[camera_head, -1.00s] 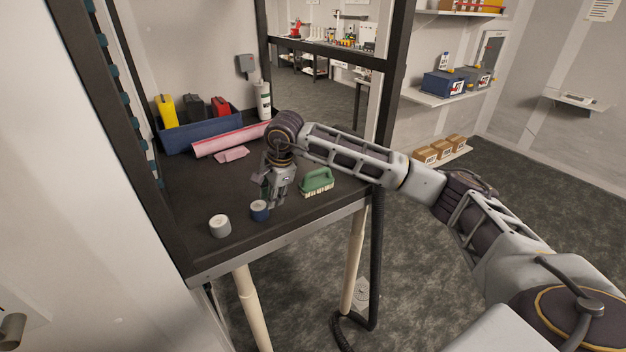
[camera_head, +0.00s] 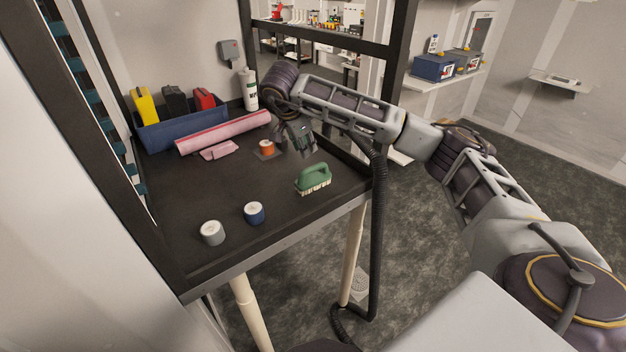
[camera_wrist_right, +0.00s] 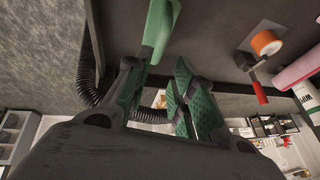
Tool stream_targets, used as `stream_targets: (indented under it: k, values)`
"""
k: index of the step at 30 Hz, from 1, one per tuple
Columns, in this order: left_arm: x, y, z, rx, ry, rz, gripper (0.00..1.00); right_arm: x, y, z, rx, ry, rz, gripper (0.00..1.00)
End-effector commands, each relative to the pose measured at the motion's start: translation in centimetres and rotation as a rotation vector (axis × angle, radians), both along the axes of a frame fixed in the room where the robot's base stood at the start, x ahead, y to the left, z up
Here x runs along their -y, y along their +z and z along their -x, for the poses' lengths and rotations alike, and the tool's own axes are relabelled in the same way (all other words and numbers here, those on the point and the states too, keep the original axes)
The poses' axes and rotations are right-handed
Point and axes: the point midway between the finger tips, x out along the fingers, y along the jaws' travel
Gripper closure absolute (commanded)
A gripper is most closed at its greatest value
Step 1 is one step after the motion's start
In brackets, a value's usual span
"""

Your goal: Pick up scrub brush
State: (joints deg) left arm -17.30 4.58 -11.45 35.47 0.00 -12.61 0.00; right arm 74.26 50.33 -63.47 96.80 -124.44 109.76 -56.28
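The scrub brush (camera_head: 314,177) has a green handle and pale bristles. It lies bristles down on the dark bench top, near the front right edge. Its green handle (camera_wrist_right: 160,25) shows at the top of the right wrist view, beyond the fingers. My right gripper (camera_head: 303,148) hangs above the back right of the bench, behind the brush and apart from it. In the right wrist view its two green-padded fingers (camera_wrist_right: 158,72) are spread with nothing between them. My left gripper is not in view.
A grey-white roll (camera_head: 212,233) and a blue roll (camera_head: 254,213) stand left of the brush. An orange roll (camera_head: 266,147) sits near my gripper. Behind are a pink roll (camera_head: 222,132), a blue bin (camera_head: 183,134) and a white bottle (camera_head: 249,90). A dark frame post (camera_head: 391,90) stands at right.

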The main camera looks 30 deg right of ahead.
Motion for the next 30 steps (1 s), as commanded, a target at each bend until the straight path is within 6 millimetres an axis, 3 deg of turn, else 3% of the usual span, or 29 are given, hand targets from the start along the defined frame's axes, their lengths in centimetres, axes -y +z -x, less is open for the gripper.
stream_targets:
  k: [8,30]
  values:
    - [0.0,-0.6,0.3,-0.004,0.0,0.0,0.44,0.2,-0.8,-0.1,0.0,0.0,-0.001,0.75]
    - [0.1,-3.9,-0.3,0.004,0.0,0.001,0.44,2.2,-5.8,-1.2,0.0,-0.001,-0.001,0.75]
